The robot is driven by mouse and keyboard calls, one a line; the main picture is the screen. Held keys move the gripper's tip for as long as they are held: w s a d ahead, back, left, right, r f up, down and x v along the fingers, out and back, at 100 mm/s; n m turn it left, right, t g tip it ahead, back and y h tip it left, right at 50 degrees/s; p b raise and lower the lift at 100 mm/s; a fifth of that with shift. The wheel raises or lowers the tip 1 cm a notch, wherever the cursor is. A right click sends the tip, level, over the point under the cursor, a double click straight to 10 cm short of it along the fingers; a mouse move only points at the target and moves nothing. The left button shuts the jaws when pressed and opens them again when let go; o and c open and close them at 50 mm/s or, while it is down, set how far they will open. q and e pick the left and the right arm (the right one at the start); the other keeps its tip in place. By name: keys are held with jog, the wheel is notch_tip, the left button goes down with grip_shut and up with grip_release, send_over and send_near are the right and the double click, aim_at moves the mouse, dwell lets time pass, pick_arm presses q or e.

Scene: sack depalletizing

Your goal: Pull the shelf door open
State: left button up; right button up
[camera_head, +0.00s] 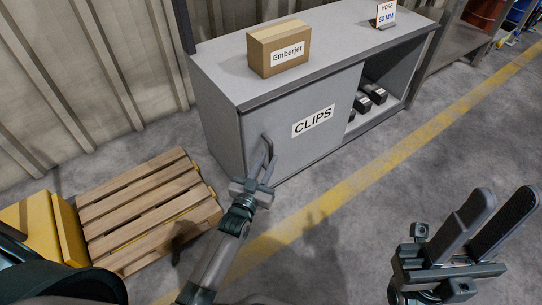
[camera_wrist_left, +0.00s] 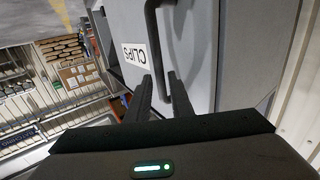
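The grey shelf door (camera_head: 300,150) carries a white "CLIPS" label and covers the left part of the grey shelf cabinet (camera_head: 222,85). A dark bar handle (camera_head: 267,146) stands upright near the door's left edge; it also shows in the left wrist view (camera_wrist_left: 151,30). My left gripper (camera_head: 265,168) is at the handle's lower part. In the left wrist view its two fingers (camera_wrist_left: 160,82) are apart, with the handle running down between them; I cannot tell whether they touch it. My right gripper (camera_head: 505,208) is open and empty at the lower right, away from the cabinet.
A cardboard box (camera_head: 278,49) labelled "Emberjet" and a "HOSE 50 MM" sign (camera_head: 386,13) stand on the cabinet top. Dark metal parts (camera_head: 370,95) lie in the cabinet's open right section. A wooden pallet (camera_head: 150,208) lies at the left. The floor before the door is clear.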

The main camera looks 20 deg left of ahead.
aim_at(270, 155)
pick_arm(q)
jog(key=shift+w+d+b, duration=0.15)
jog(key=shift+w+b, duration=0.2)
jog(key=shift+w, duration=1.5)
grip_shut()
